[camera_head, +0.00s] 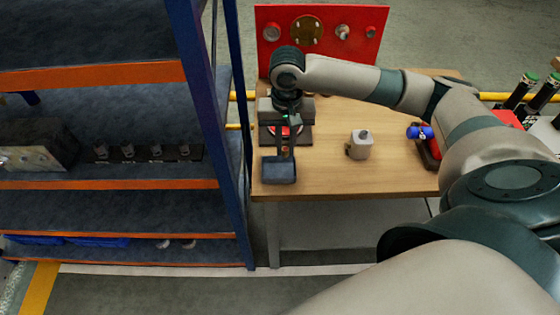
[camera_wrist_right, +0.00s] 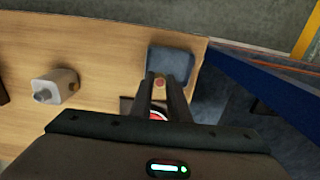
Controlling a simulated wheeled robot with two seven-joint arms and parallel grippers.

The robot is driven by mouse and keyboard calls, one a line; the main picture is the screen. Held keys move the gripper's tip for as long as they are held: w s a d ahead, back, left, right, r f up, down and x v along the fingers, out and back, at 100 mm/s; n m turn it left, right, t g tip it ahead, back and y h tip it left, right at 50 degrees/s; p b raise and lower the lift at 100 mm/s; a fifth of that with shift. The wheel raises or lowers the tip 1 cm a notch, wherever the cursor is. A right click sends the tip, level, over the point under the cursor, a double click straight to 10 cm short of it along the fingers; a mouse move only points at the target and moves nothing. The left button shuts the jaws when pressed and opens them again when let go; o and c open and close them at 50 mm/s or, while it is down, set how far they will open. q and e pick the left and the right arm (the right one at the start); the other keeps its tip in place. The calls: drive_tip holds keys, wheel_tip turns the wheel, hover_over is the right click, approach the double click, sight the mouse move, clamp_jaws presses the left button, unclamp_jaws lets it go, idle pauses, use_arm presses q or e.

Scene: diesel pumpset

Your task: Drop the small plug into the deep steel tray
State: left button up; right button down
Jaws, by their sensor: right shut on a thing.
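The deep steel tray (camera_head: 279,174) is a small blue-grey box at the left front of the wooden table. It also shows in the right wrist view (camera_wrist_right: 170,58). My right gripper (camera_head: 286,150) points down at the tray's back edge and is shut on the small plug. The plug (camera_wrist_right: 160,82) is a small tan piece with a reddish end, held between the fingertips. In the right wrist view it overlaps the tray's near edge; its height above the tray is hard to tell. The plug is not clear in the head view. My left gripper is out of view.
A pale grey block (camera_head: 360,146) with a knob stands mid-table. A blue cylinder (camera_head: 420,132) lies by a dark red tray at right. A blue-and-orange shelf rack (camera_head: 215,130) stands close left of the table. A red panel (camera_head: 350,45) rises at the back.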

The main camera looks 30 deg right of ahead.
drive_tip(key=shift+f, duration=0.2)
drive_tip(key=c, duration=1.6)
unclamp_jaws()
drive_tip(key=shift+r+b, duration=0.3)
drive_tip(key=shift+r, duration=0.55)
wheel_tip(320, 180, up, 16)
drive_tip(key=shift+f+b, duration=0.1)
drive_tip(key=shift+b, duration=0.6)
drive_tip(key=shift+f, duration=0.1)
